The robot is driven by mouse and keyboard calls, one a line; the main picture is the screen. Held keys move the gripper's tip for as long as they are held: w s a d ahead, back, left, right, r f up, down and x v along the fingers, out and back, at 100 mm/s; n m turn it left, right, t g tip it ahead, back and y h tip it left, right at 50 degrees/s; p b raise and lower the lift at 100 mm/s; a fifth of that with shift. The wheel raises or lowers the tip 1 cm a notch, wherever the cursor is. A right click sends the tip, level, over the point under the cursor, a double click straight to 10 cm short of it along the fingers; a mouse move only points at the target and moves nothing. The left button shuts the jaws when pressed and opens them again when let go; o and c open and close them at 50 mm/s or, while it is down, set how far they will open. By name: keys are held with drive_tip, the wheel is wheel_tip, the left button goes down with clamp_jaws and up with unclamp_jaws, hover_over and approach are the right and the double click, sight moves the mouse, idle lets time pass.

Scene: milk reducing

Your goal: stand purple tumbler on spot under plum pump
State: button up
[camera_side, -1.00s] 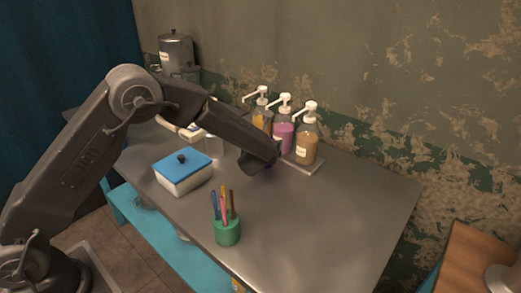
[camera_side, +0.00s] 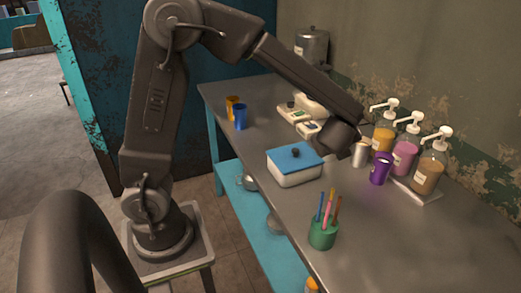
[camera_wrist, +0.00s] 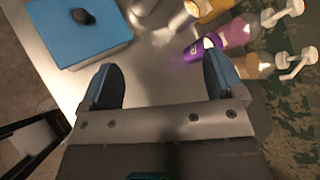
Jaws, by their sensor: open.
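The purple tumbler (camera_side: 380,170) stands upright in front of the plum pump bottle (camera_side: 404,156), close to the front of the pump tray (camera_side: 423,194). Its rim looks pale inside. In the wrist view the purple tumbler (camera_wrist: 194,52) lies beyond my fingertips, near the right finger, with the plum bottle (camera_wrist: 233,35) just behind it. My gripper (camera_wrist: 163,70) is open, with nothing between its fingers. In the side view my gripper (camera_side: 337,138) hangs above the table, left of the tumbler and apart from it; its fingertips are hard to see. The spot under the pump cannot be made out.
A silver cup (camera_side: 360,155) stands just left of the tumbler. Yellow (camera_side: 383,138) and tan (camera_side: 427,174) pump bottles flank the plum one. The table's right front is clear.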

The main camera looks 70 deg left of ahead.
drive_tip(key=s+d+r+n+h, duration=0.1)
drive_tip(key=s+r+n+h, duration=0.1)
drive_tip(key=s+n, duration=0.4)
drive_tip(key=s+d+r+n+g+h, duration=0.1)
drive_tip(key=s+d+r+n+h, duration=0.1)
drive_tip(key=s+n, duration=0.5)
drive_tip(key=s+d+r+n+g+h, duration=0.1)
drive_tip(key=s+n+h, duration=0.3)
drive_tip(key=s, duration=0.6)
drive_tip(key=d+r+n, duration=0.1)
drive_tip(key=n, duration=0.1)
drive_tip(key=shift+s+d+r+n, duration=0.2)
drive_tip(key=shift+s+d+n, duration=0.05)
drive_tip(key=shift+s+n, duration=0.05)
